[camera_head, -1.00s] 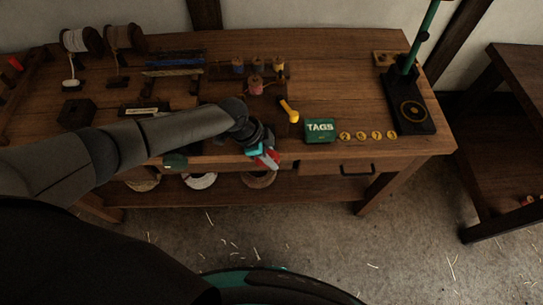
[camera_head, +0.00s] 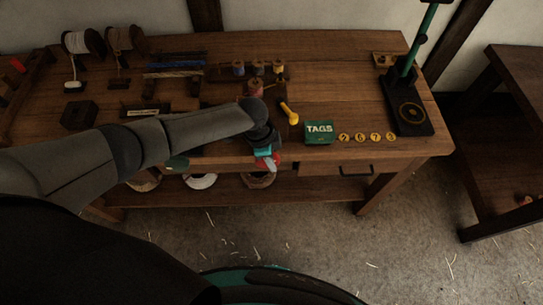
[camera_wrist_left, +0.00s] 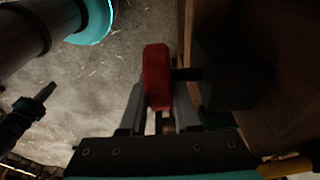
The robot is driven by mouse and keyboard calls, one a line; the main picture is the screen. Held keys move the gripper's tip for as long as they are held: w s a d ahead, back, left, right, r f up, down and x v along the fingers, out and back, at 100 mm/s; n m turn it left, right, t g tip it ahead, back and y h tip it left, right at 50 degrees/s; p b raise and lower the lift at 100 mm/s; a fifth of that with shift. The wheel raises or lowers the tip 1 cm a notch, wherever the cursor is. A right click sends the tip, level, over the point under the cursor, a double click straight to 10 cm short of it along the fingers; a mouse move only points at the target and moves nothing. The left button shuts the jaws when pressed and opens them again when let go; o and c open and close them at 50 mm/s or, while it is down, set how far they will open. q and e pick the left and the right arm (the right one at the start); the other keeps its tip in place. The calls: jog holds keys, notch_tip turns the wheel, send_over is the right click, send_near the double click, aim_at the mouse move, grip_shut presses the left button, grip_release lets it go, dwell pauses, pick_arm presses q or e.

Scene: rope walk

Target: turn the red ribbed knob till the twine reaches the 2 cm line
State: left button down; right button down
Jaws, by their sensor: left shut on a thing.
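My left gripper (camera_head: 264,154) is at the bench's front edge, shut on the red ribbed knob (camera_wrist_left: 157,76). In the left wrist view the knob sits between the two fingers (camera_wrist_left: 159,108), and a dark shaft joins it to a dark block on the bench side. In the head view only a bit of red (camera_head: 274,160) shows beside the gripper. My left forearm covers part of the bench behind it. I cannot make out the twine at the knob or the 2 cm line. My right gripper does not show in the head view.
On the bench (camera_head: 340,75) are a green TAGS box (camera_head: 319,132), a yellow-handled tool (camera_head: 289,114), several numbered discs (camera_head: 375,137), small spools (camera_head: 256,68) and a green-posted stand (camera_head: 409,108). White (camera_head: 82,42) and brown twine reels stand at the back left. The floor in front is clear apart from straw.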

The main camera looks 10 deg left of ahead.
pick_arm(q)
jog(key=shift+d+y, duration=0.15)
jog(key=shift+y, duration=0.75)
jog(key=y, duration=0.1)
jog(key=g+y+b, duration=0.1)
jog(key=shift+f+y, duration=0.3)
jog(key=shift+y, duration=0.1)
jog(key=y+b, duration=0.1)
jog(key=b, duration=0.1)
jog(key=g+y+b, duration=0.1)
jog(key=y+b, duration=0.3)
jog(key=b, duration=0.1)
jog(key=shift+a+f+g, duration=0.3)
jog(key=shift+f, duration=0.05)
jog(key=shift+s+a+r+y+b, duration=0.15)
jog(key=shift+y+b, duration=0.35)
jog(key=shift+b, duration=0.45)
jog(key=c, duration=0.6)
grip_release()
jog(key=shift+c, duration=0.2)
jog(key=shift+r, duration=0.1)
